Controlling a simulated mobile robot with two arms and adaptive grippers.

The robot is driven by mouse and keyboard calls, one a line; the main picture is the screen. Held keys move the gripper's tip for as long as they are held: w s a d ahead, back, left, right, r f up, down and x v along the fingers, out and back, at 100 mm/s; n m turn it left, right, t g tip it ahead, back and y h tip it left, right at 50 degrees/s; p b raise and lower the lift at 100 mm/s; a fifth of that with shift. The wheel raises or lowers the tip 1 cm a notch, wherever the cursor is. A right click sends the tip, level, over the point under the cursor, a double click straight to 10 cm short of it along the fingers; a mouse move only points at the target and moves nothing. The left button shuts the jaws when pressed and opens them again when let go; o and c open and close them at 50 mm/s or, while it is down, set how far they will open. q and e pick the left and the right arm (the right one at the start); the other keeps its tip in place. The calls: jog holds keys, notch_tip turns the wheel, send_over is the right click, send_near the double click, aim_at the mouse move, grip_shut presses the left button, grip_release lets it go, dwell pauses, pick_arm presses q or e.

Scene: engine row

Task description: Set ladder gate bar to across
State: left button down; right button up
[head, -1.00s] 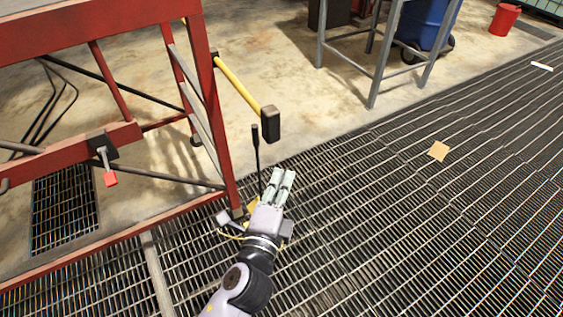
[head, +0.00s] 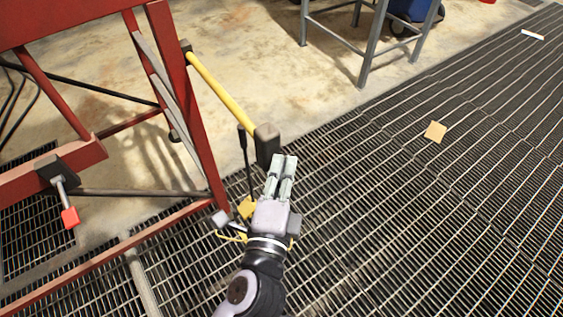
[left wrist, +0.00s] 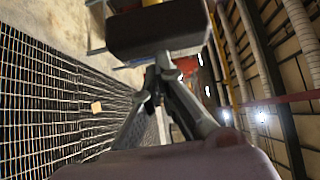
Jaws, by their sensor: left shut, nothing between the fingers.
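The ladder gate bar (head: 222,91) is a yellow bar with a dark block (head: 267,144) at its free end. It runs from a hinge on the red post (head: 187,100) out over the floor toward the lower right. My left gripper (head: 284,158) is shut and empty, its fingertips close beside the dark block in the head view. In the left wrist view the dark block (left wrist: 155,33) fills the top middle, just beyond the fingertips (left wrist: 160,72). I cannot tell whether they touch. My right gripper is in neither view.
The red frame carries a lever with a red handle (head: 70,217) at left. A thin black stick (head: 246,160) stands behind my left gripper. A grey metal stand (head: 367,45) is at the back. The grating on the right is open, with a tan square (head: 435,131) on it.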

aim_at(212, 83)
pick_arm(q)
jog(key=w+a+p, duration=0.2)
jog(key=w, duration=0.2)
jog(key=w+a+p, duration=0.2)
jog(key=w+a, duration=0.1)
jog(key=w, duration=0.1)
jog(key=w+a+p, duration=0.1)
jog(key=w+a, duration=0.2)
jog(key=w, duration=0.1)
jog(key=shift+a+r+p, duration=0.2)
jog(key=shift+r+p, duration=0.15)
jog(key=shift+p, duration=0.05)
jog(key=w+a, duration=0.2)
jog(key=w, duration=0.2)
jog(key=w+a, duration=0.6)
jog(key=w, duration=0.1)
jog(key=shift+w+a+f+p, duration=0.2)
jog(key=shift+w+f+p, duration=0.1)
jog(key=shift+w+p, duration=0.1)
jog(key=shift+w+a, duration=0.4)
jog(key=shift+w, duration=0.05)
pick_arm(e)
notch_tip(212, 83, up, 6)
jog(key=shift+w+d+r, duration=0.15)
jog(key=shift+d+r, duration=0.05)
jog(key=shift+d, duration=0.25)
